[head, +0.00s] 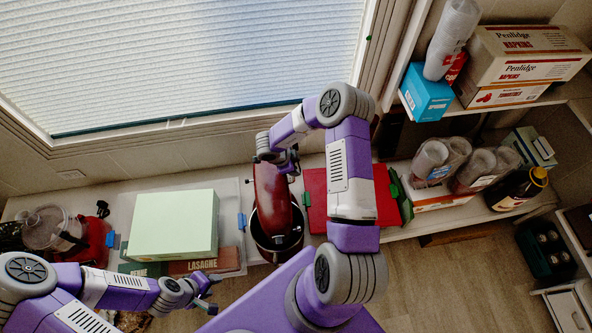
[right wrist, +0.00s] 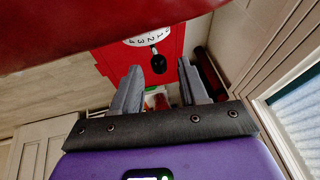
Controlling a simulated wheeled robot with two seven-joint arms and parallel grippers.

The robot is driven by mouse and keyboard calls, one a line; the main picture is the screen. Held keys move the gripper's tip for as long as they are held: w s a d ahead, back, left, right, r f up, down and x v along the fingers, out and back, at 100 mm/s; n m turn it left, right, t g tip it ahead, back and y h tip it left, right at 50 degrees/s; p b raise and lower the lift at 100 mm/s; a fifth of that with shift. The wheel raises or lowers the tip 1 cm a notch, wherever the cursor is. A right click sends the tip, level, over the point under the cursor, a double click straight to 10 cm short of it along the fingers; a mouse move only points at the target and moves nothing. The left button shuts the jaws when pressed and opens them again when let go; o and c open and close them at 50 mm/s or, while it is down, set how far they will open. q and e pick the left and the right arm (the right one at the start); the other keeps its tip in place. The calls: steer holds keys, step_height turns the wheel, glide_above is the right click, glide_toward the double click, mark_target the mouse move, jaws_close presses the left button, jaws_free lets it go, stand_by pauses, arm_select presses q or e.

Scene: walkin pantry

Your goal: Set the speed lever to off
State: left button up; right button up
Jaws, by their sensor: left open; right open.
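The red stand mixer (head: 272,197) stands on the counter under the window, with its metal bowl (head: 268,247) below the head. In the right wrist view its red body (right wrist: 100,22) fills the top. A white numbered dial (right wrist: 147,40) shows there, with the black-knobbed speed lever (right wrist: 158,63) below it. My right gripper (right wrist: 160,66) is open, its fingers on either side of the knob in the picture; contact cannot be told. In the head view my right gripper (head: 288,160) is beside the mixer head. My left gripper (head: 212,293) is open and empty, in front of the counter.
A pale green box (head: 174,224) sits left of the mixer, and a red board (head: 315,198) lies to its right. Shelves at right hold napkin boxes (head: 522,55), stacked cups (head: 432,158) and a dark bottle (head: 517,188). The window blind (head: 180,55) is behind.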

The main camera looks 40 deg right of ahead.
steer(key=shift+b+x, duration=0.5)
steer(key=shift+x, duration=1.05)
steer(key=shift+c, duration=0.3)
jaws_close()
steer(key=p, duration=0.2)
steer(key=g+p, duration=0.1)
steer(key=p, duration=0.1)
steer(key=shift+w+d+r+y, duration=0.1)
steer(key=shift+w+r+y, duration=0.05)
steer(key=shift+w+y, duration=0.25)
steer(key=g+b, duration=0.1)
steer(key=w+f+n+g+y+b, duration=0.1)
steer(key=g+b, duration=0.1)
steer(key=w+d+g+y+b, duration=0.1)
steer(key=g+b, duration=0.1)
steer(key=shift+d+f, duration=0.1)
steer(key=shift+f, duration=0.3)
